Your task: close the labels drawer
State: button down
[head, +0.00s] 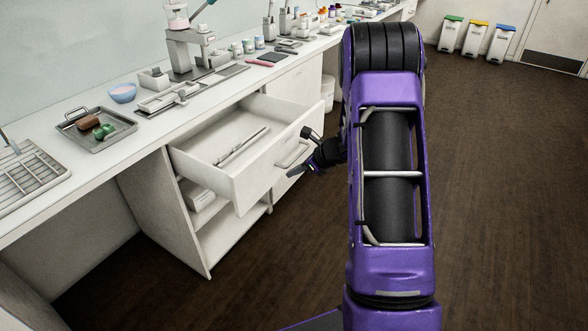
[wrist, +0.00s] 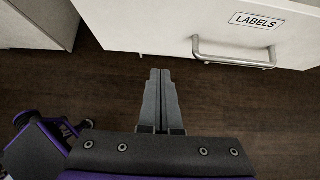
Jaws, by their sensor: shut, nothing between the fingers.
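The labels drawer (head: 240,150) is white and stands pulled out from the cabinet under the counter in the head view. A long pale item lies inside it. Its front, with a "LABELS" sign and a metal bar handle (wrist: 234,54), shows at the top of the wrist view. The handle also shows in the head view (head: 292,154). My gripper (wrist: 161,72) is shut and empty. In the wrist view its fingertips point toward the drawer front, left of the handle, with dark floor around them. In the head view my gripper (head: 293,172) is close to the drawer front; contact cannot be told.
The counter holds a metal tray (head: 97,143), a blue bowl (head: 122,93), a press-like device (head: 190,50) and several small jars. Open shelves (head: 228,232) lie below the drawer. The dark wood floor to the right is clear up to several bins (head: 475,37).

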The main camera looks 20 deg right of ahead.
aim_at(264, 176)
jog(key=w+a+f, duration=0.1)
jog(key=w, duration=0.1)
jog(key=w+a+f, duration=0.3)
jog(key=w+a, duration=0.1)
jog(key=shift+w+f, duration=0.2)
jog(key=shift+w, duration=0.05)
jog(key=shift+w+a, duration=0.15)
jog(key=shift+w, duration=0.1)
